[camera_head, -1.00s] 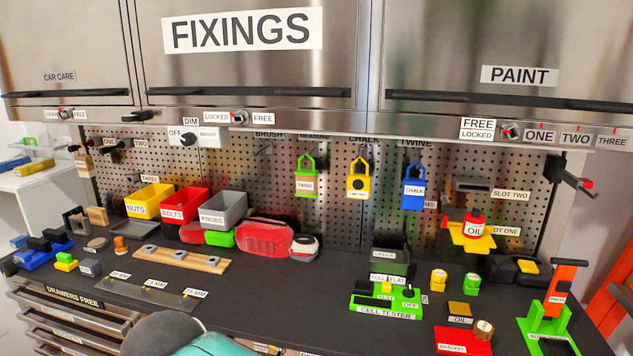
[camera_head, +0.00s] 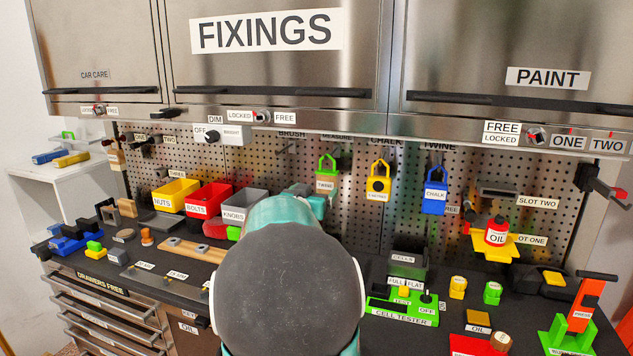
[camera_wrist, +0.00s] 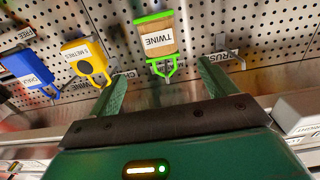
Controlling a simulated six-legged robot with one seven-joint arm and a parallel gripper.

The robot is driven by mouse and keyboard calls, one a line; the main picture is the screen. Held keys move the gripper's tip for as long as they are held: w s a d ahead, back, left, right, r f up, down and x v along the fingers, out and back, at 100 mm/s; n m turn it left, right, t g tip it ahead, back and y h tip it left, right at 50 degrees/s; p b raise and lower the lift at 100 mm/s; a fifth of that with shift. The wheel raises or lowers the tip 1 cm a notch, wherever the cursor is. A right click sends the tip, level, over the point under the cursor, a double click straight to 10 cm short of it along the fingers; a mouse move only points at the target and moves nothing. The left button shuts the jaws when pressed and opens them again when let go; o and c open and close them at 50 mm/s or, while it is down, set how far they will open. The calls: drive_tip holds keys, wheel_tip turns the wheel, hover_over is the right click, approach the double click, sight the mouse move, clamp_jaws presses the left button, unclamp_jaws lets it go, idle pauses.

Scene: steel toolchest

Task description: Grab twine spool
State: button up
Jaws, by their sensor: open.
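The twine spool (camera_head: 326,182) has a bright green frame with a loop on top, a brown body and a white TWINE label. It hangs on the pegboard under the MEASURE sign. In the wrist view, which is upside down, the spool (camera_wrist: 155,40) lies between the lines of my two fingers, with its loop pointing down. My gripper (camera_wrist: 163,72) is open and empty. Its fingertips are apart from the spool, one toward each side. In the head view my arm hides most of the gripper, just below and left of the spool.
A yellow tape holder (camera_head: 378,184) and a blue chalk holder (camera_head: 435,198) hang to the right of the spool. Yellow, red and grey bins (camera_head: 243,205) stand to the left. The steel cabinets (camera_head: 280,65) overhang the pegboard. A green cell tester (camera_head: 402,309) stands on the bench.

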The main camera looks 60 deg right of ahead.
sight(325, 179)
drive_tip(key=d, duration=0.4)
drive_tip(key=w+d, duration=0.1)
drive_tip(key=d, duration=0.2)
drive_tip(key=w+d, duration=0.1)
drive_tip(key=d, duration=0.3)
drive_tip(key=shift+d, duration=0.35)
drive_tip(key=c, duration=1.1)
